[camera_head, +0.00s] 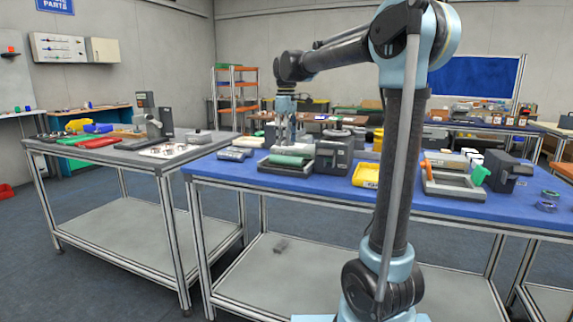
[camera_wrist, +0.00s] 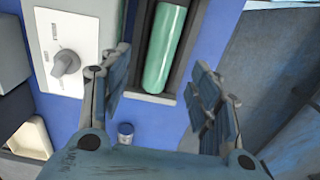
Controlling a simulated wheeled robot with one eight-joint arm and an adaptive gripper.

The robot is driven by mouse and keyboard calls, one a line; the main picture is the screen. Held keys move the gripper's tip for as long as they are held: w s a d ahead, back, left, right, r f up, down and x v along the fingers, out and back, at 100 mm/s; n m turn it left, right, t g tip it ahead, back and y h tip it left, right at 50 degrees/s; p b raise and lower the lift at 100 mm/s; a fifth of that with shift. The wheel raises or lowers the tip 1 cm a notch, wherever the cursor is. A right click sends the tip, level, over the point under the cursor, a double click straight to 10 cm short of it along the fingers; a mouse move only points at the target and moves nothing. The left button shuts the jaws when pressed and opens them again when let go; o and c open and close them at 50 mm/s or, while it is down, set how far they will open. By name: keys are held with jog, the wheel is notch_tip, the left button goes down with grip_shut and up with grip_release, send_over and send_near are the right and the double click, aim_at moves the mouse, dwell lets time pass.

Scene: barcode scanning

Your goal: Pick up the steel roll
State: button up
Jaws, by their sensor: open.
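A green roll (camera_head: 287,160) lies in a dark tray (camera_head: 262,166) on the blue-topped table. It is the only roll-like thing I make out near my gripper; I cannot tell whether it is steel. My gripper (camera_head: 287,140) points down just above it. In the wrist view the green roll (camera_wrist: 165,48) lies lengthwise in the dark tray (camera_wrist: 152,98), ahead of and between the two fingers. My gripper (camera_wrist: 159,90) is open, with nothing between its fingers.
A yellow bin (camera_head: 367,176) stands further right. A grey table (camera_head: 120,151) adjoins at left.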

aim_at(287, 157)
jog(key=shift+f, duration=3.8)
grip_shut()
jog(key=shift+r, duration=0.15)
notch_tip(287, 157, up, 10)
jog(key=shift+f, duration=0.2)
jog(key=shift+r, duration=0.1)
